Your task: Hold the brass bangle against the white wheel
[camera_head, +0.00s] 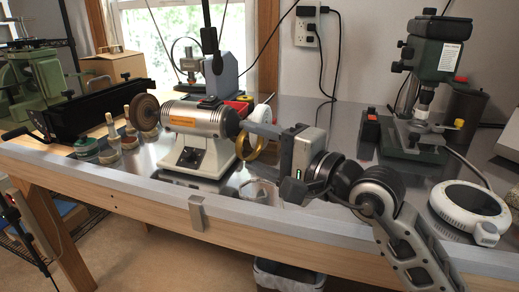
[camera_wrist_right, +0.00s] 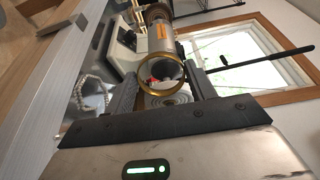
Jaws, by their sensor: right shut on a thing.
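The brass bangle (camera_head: 239,147) hangs at the tips of my right gripper (camera_head: 252,129), which is shut on it. In the right wrist view the bangle (camera_wrist_right: 139,74) shows as a ring in front of the end of the silver polishing motor (camera_wrist_right: 166,42). A pale round part, seemingly the white wheel (camera_head: 263,113), shows at the motor's right end in the head view, partly hidden behind my gripper. A pale ringed disc (camera_wrist_right: 172,99) also shows between the fingers in the wrist view. I cannot tell whether bangle and wheel touch. My left gripper is not in view.
A brown wheel (camera_head: 145,112) is on the motor's left end. A green drill press (camera_head: 437,60) stands behind right, and a white round device (camera_head: 468,205) lies at the right front. The bench's front edge (camera_head: 140,184) runs below.

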